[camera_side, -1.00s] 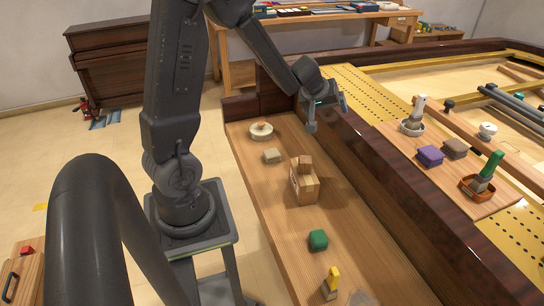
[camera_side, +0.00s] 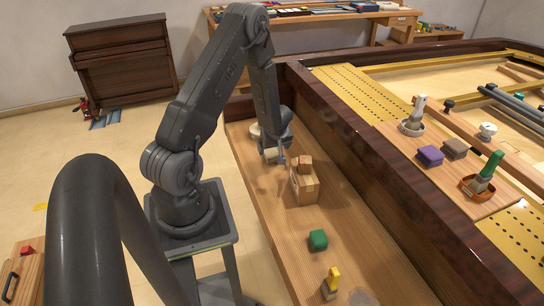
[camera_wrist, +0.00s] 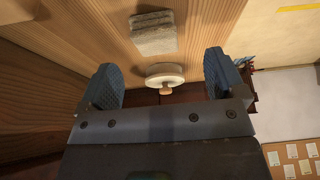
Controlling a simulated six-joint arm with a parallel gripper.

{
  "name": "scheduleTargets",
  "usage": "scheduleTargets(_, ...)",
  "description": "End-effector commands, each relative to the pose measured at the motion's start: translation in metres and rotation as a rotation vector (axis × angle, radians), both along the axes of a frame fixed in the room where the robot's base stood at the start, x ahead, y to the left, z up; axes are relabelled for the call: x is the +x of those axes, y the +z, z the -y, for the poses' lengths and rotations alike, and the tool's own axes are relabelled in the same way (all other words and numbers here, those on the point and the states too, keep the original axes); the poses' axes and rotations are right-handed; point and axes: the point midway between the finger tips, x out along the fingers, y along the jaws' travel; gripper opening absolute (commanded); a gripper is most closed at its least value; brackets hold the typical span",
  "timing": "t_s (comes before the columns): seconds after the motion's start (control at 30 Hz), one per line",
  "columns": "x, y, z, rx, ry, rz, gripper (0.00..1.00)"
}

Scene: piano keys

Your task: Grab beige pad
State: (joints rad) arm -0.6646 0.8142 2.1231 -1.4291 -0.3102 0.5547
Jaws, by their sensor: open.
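The beige pad (camera_wrist: 154,33) lies on the wooden tray floor (camera_side: 262,215). In the wrist view it is whole and sits above the gap between my fingers, apart from them. In the side view my gripper (camera_side: 273,157) is low over the pad's spot and hides most of it. My gripper also shows in the wrist view (camera_wrist: 163,78), its two blue-grey fingers spread wide with nothing held between them.
A round white piece with a wooden knob (camera_wrist: 165,75) is close to the fingers. A wooden block (camera_side: 304,188) stands just right of my gripper. A green block (camera_side: 318,240) and a yellow-topped piece (camera_side: 331,283) lie nearer. A dark wall (camera_side: 360,160) borders the tray.

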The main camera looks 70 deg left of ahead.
Motion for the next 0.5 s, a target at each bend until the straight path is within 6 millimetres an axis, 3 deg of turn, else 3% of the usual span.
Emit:
scheduleTargets(0.27,0.001,-0.019,-0.007,-0.001,0.001,0.0,0.89)
scheduleTargets(0.5,0.007,-0.05,-0.019,-0.003,0.002,-0.001,0.89)
